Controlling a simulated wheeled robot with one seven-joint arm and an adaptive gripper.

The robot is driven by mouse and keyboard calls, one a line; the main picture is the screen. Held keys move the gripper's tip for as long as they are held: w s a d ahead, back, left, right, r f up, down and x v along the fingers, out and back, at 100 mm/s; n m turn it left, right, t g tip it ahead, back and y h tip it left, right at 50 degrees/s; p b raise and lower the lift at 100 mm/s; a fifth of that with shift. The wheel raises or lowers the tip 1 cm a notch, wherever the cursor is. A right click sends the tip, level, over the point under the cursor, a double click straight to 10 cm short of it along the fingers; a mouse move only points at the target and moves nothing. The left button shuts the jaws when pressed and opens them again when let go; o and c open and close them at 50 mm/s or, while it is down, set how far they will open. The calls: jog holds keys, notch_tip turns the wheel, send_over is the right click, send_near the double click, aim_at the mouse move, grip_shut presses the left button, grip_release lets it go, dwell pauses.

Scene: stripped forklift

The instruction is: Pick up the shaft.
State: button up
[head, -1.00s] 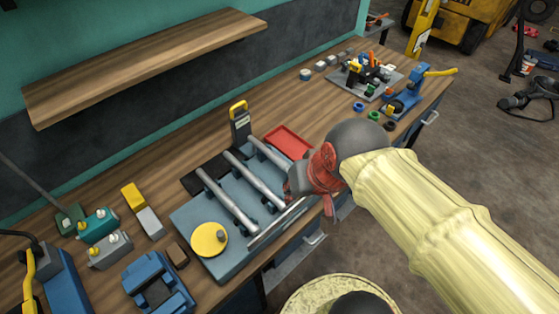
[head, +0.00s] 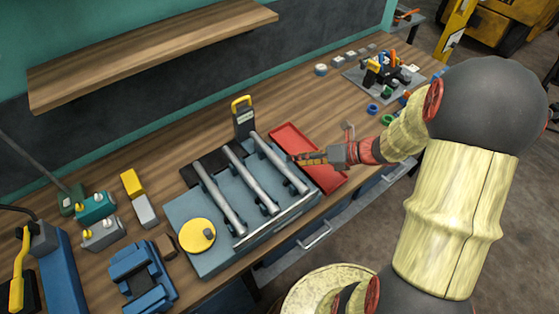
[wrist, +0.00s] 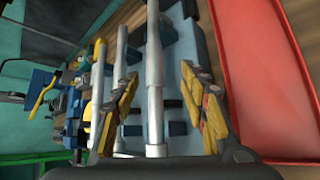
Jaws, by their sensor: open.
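Three grey metal shafts lie side by side on a blue-grey fixture (head: 205,262) on the bench: a left shaft (head: 219,198), a middle shaft (head: 247,180) and a right shaft (head: 280,165). My gripper (head: 293,160) is at the right shaft, coming in from the right across the red tray. In the wrist view, my open gripper (wrist: 159,78) has one yellow-and-black finger on each side of a shaft (wrist: 154,70). The fingers stand apart from it, and nothing is held. The shaft's lower end is partly hidden by my gripper's body.
A red tray (head: 337,181) lies right of the fixture and also fills the right of the wrist view (wrist: 265,70). A yellow disc (head: 196,235) sits at the fixture's front left. A dark upright piece with a yellow handle (head: 243,121) stands behind the shafts. A wooden shelf (head: 150,50) hangs above.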

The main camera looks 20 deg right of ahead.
aim_at(282, 161)
jog(key=b+x, duration=0.1)
jog(key=x, duration=0.2)
jog(key=b+x, duration=0.1)
jog(key=x, duration=0.2)
jog(key=shift+a, duration=0.55)
jog(key=shift+r, duration=0.1)
jog(key=shift+c, duration=0.8)
grip_shut()
jog(key=shift+r, duration=0.1)
